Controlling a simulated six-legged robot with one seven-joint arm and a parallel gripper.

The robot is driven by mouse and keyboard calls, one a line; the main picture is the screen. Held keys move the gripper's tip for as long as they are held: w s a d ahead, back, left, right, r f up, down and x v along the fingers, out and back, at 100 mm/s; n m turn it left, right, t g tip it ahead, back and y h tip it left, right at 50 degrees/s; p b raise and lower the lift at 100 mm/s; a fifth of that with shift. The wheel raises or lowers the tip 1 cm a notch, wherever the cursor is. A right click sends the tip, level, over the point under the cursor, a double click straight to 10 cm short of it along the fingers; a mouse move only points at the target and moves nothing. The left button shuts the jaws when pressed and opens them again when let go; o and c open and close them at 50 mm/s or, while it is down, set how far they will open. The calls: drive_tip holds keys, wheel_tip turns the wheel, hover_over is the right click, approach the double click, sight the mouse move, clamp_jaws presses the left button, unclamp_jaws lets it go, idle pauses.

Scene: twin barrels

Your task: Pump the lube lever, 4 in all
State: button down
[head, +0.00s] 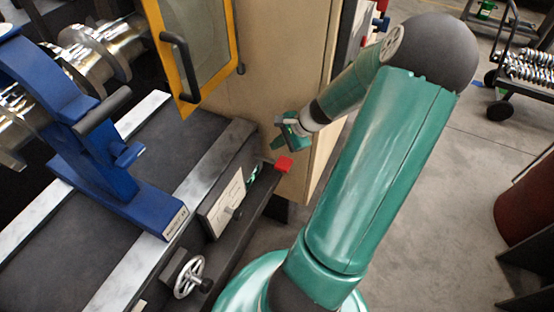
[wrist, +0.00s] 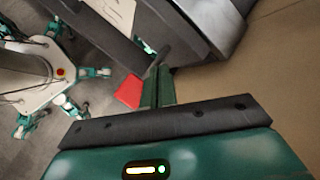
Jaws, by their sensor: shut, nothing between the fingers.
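A red block (head: 284,163), which looks like the grip of the lube lever, sticks out at the right end of the machine's front edge. It also shows as a red patch (wrist: 129,91) in the wrist view, just left of my fingers. The rest of the lever is hard to make out. My gripper (head: 279,143) is close above the red block in the head view. In the wrist view my gripper (wrist: 158,75) has its green fingers together, with nothing held. I cannot tell whether they touch the red block.
A handwheel (head: 190,278) and a labelled plate (head: 226,205) are on the machine front. A tan cabinet (head: 285,70) stands right behind my gripper. A blue steady rest (head: 110,170) is at left. Open floor (head: 440,200) lies to the right.

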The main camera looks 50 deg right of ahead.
sight(279, 160)
drive_tip(key=shift+s+f, duration=0.15)
drive_tip(key=shift+f, duration=0.7)
drive_tip(key=shift+s+f, duration=0.1)
drive_tip(key=shift+f, duration=0.75)
drive_tip(key=shift+f, duration=0.1)
idle(0.6)
drive_tip(key=shift+f, duration=0.35)
drive_tip(key=shift+s+d+f, duration=0.1)
drive_tip(key=shift+s+f, duration=0.05)
drive_tip(key=shift+f, duration=0.6)
drive_tip(key=shift+s+d+f, duration=0.1)
drive_tip(key=shift+s+f, duration=0.05)
drive_tip(key=shift+f, duration=0.55)
idle(2.0)
drive_tip(key=shift+w+a+r, duration=0.1)
drive_tip(key=shift+w+r, duration=0.05)
drive_tip(key=shift+r, duration=0.8)
drive_tip(key=shift+w+a+r, duration=0.1)
drive_tip(key=shift+r, duration=0.85)
drive_tip(key=shift+w+r, duration=0.2)
drive_tip(key=shift+r, duration=1.05)
drive_tip(key=shift+w+r, duration=0.2)
drive_tip(key=shift+r, duration=1.05)
